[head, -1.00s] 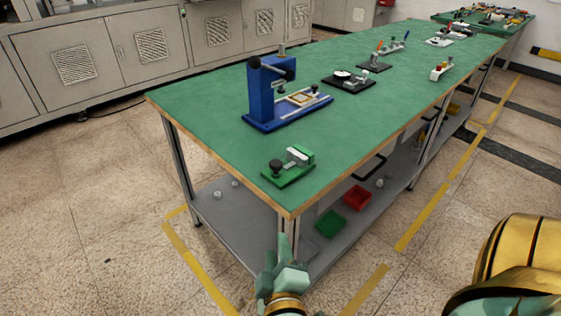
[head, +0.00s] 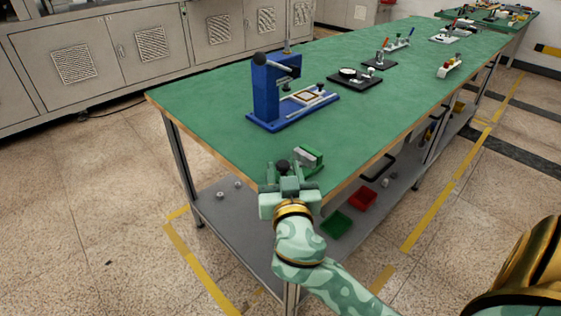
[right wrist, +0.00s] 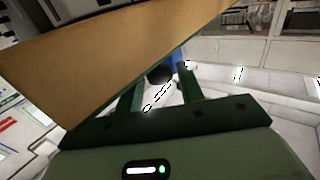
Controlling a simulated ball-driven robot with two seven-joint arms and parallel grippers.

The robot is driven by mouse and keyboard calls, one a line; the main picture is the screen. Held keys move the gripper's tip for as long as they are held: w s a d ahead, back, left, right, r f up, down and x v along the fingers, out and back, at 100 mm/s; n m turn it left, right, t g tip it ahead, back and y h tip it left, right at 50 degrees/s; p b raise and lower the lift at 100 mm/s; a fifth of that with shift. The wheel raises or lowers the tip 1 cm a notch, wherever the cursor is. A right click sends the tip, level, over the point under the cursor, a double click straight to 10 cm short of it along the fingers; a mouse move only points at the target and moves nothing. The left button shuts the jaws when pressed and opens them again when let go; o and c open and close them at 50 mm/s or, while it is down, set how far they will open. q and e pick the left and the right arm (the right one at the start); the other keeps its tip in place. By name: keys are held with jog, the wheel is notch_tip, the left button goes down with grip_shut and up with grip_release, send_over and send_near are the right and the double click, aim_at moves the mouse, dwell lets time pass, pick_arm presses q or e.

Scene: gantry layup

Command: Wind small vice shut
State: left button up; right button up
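The small green vice (head: 309,157) sits near the front corner of the green bench, with a pale block at its jaws. Its round black knob (head: 282,166) faces my right gripper (head: 284,178), which hides the vice's front part. My right gripper is open at the bench corner. In the right wrist view the black knob (right wrist: 160,75) shows between the two spread fingers (right wrist: 160,88), at or just beyond their tips. I cannot tell whether they touch it. How far the vice jaws stand apart is too small to tell. My left gripper is not in view.
The bench's wooden edge (right wrist: 90,65) runs close beside the fingers in the right wrist view. A blue press (head: 264,92) stands behind the vice. A black fixture (head: 354,77) lies farther back. Red (head: 362,197) and green bins (head: 337,224) sit on the lower shelf.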

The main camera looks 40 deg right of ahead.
aim_at(284, 161)
jog(key=x, duration=0.3)
jog(key=shift+f, duration=0.1)
jog(key=shift+w+d+b, duration=0.2)
jog(key=shift+w+b, duration=0.1)
jog(key=shift+w+d, duration=0.1)
jog(key=shift+w, duration=0.05)
jog(key=c, duration=0.7)
jog(key=shift+d+m+g+h+b, duration=0.1)
jog(key=shift+m+g+h+b, duration=0.4)
jog(key=shift+m+g+h, duration=0.75)
jog(key=shift+h, duration=0.45)
jog(key=shift+m+g, duration=0.25)
jog(key=shift+s+d, duration=0.1)
jog(key=shift+s, duration=0.1)
jog(key=o, duration=0.7)
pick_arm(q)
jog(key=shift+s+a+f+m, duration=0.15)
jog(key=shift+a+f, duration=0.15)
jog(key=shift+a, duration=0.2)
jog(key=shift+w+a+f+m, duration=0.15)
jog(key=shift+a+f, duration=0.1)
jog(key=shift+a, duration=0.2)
